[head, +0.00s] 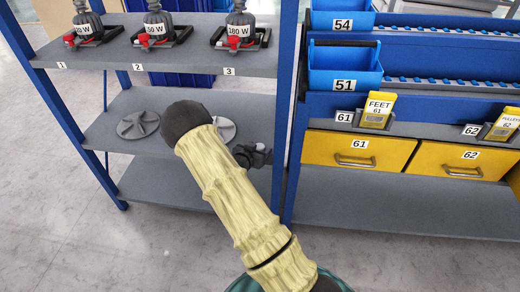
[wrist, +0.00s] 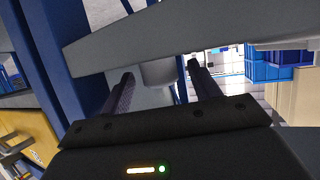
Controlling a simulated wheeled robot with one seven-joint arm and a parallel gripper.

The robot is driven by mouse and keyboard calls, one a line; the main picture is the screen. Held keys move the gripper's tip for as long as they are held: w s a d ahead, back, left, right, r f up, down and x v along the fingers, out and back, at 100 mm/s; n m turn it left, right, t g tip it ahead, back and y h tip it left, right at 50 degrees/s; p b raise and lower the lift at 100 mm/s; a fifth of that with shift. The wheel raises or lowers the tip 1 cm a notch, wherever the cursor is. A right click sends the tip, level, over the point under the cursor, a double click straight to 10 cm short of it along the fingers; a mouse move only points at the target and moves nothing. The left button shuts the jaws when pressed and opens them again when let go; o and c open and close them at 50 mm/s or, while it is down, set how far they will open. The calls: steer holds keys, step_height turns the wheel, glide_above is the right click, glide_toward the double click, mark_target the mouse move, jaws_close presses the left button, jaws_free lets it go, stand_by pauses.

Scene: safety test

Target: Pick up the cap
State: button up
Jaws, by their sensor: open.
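Two grey round ribbed pieces lie on the middle shelf in the head view: the left one (head: 138,125) is in full view, the right one (head: 226,130) is partly hidden behind my arm. I cannot tell whether either is the cap. My gripper is mostly hidden behind my arm in the head view. In the wrist view my gripper (wrist: 160,72) is open, its two dark fingers apart. A pale grey rounded piece (wrist: 158,74) shows between or beyond the fingertips; contact is not clear, and I cannot tell whether it is the cap.
The grey shelf unit (head: 105,132) has blue posts close to my arm. Several lamp-like items marked in watts, such as the 50 W one (head: 155,28), stand on its top shelf. Yellow drawers (head: 358,150) and blue bins (head: 345,72) are at the right. A grey slab (wrist: 150,35) crosses close above the fingers.

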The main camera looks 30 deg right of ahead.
mark_target(258, 149)
steer(key=c, duration=1.1)
steer(key=shift+o, duration=0.2)
step_height(258, 149, up, 10)
steer(key=p, duration=0.3)
